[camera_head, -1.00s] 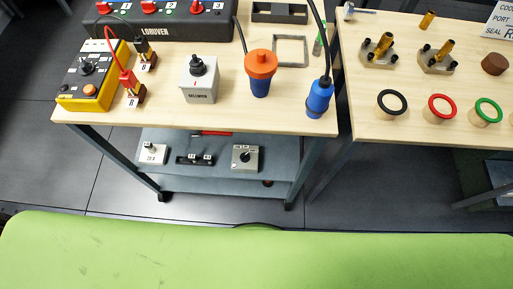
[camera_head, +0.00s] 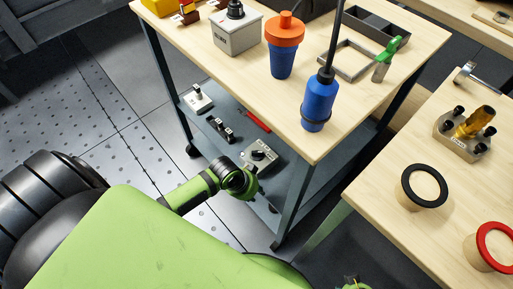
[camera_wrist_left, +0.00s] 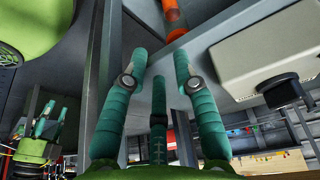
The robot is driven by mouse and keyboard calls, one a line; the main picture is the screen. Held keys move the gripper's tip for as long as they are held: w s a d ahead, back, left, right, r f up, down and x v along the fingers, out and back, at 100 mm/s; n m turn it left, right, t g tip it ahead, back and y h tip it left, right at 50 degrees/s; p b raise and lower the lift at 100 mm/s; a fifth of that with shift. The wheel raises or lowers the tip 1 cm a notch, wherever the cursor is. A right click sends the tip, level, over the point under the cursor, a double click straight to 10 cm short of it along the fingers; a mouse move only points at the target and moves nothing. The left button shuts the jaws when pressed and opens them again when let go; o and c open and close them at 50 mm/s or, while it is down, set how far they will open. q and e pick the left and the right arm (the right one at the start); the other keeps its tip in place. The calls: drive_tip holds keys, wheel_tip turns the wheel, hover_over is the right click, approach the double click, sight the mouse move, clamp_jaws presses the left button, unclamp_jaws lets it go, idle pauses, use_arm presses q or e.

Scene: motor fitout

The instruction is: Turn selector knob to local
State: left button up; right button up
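A grey box with a black knob (camera_head: 260,155) sits on the lower shelf, close beside my left gripper (camera_head: 249,188). Another light grey box with a black knob (camera_head: 238,32) stands on the table top. I cannot tell which one is the selector, and the pointer settings are too small to read. In the left wrist view a pale box (camera_wrist_left: 270,45) with a black knob (camera_wrist_left: 286,92) is at the right, apart from my fingers. My left gripper's fingers (camera_wrist_left: 158,85) are spread and empty. A green and dark gripper part, seemingly my right (camera_wrist_left: 38,145), shows at the left there.
The lower shelf (camera_head: 215,145) also holds small switch parts. Table legs and the table's front edge are close to my left arm. An orange-topped blue plug (camera_head: 283,45) and a blue connector (camera_head: 318,100) stand above. A second table (camera_head: 440,235) is at the right.

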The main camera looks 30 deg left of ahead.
use_arm(q)
drive_tip(key=w+r+m+b, duration=0.1)
drive_tip(key=w+r+m+h+b, duration=0.1)
drive_tip(key=r+m, duration=0.1)
drive_tip(key=w+r+m+g+b, duration=0.1)
drive_tip(key=r+m+b, duration=0.1)
drive_tip(key=shift+w+d+r, duration=0.25)
drive_tip(key=shift+w, duration=0.1)
drive_tip(key=m, duration=0.2)
approach(257, 153)
drive_tip(key=shift+w+d+f+h, duration=0.1)
drive_tip(key=shift+d+f+h, duration=0.05)
drive_tip(key=shift+f, duration=0.4)
drive_tip(key=shift+d+f+h, duration=0.15)
drive_tip(key=shift+f, duration=0.35)
drive_tip(key=shift+w+a, duration=0.25)
drive_tip(key=shift+f, duration=0.25)
drive_tip(key=b+x, duration=0.1)
drive_tip(key=x, duration=0.4)
drive_tip(key=shift+b, duration=0.3)
drive_tip(key=shift+w+d+f, duration=0.1)
drive_tip(key=shift+d+f, duration=0.15)
drive_tip(key=shift+f, duration=0.3)
use_arm(e)
drive_tip(key=x, duration=0.5)
drive_tip(key=shift+s+f, duration=0.3)
drive_tip(key=shift+f, duration=0.1)
use_arm(q)
clamp_jaws()
